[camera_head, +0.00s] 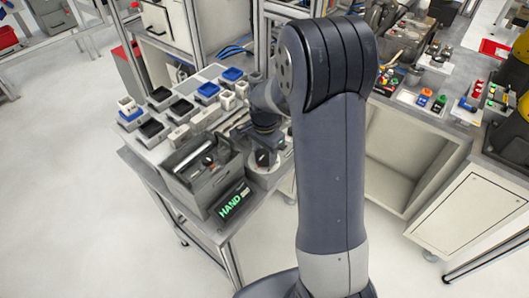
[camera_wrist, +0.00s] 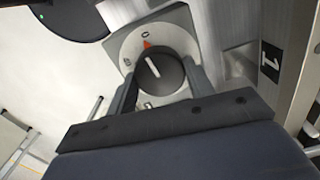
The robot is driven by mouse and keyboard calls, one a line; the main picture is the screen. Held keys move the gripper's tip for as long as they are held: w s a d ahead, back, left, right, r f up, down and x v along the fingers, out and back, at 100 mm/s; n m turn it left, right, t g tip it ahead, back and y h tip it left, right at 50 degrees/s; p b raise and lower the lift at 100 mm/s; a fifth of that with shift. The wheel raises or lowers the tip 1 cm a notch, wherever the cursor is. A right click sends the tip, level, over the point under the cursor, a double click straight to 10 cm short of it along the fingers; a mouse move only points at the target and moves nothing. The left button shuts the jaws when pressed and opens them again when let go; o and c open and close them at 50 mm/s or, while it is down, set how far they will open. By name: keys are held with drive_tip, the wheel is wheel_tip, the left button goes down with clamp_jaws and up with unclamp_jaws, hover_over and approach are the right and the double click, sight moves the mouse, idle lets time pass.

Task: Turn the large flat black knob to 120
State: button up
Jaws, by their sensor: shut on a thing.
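The black knob (camera_wrist: 163,80) is round with a white pointer line, and sits on a grey dial plate (camera_wrist: 183,40) in the wrist view. My gripper (camera_wrist: 163,88) is shut on the knob, with one finger on each side. In the head view, my gripper is at the bench's right part and mostly hidden behind my arm; I cannot clearly make out the knob there.
A grey open box (camera_head: 205,170) and a display reading HAND (camera_head: 232,201) stand left of my wrist. Several small bins, including a blue one (camera_head: 208,89), cover the bench behind. Open floor lies left of the bench.

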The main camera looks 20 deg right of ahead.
drive_tip(key=n+b, duration=0.1)
drive_tip(key=n, duration=0.3)
drive_tip(key=n+b, duration=0.1)
drive_tip(key=n, duration=0.3)
drive_tip(key=shift+n, duration=0.4)
drive_tip(key=n, duration=0.4)
drive_tip(key=shift+n+b, duration=0.3)
drive_tip(key=shift+b, duration=0.05)
drive_tip(key=n, duration=0.4)
drive_tip(key=shift+a, duration=0.1)
drive_tip(key=n, duration=0.4)
drive_tip(key=shift+b, duration=0.35)
drive_tip(key=n, duration=0.4)
drive_tip(key=shift+n, duration=0.3)
drive_tip(key=n, duration=0.8)
drive_tip(key=shift+n+b, duration=0.3)
drive_tip(key=shift+r, duration=0.1)
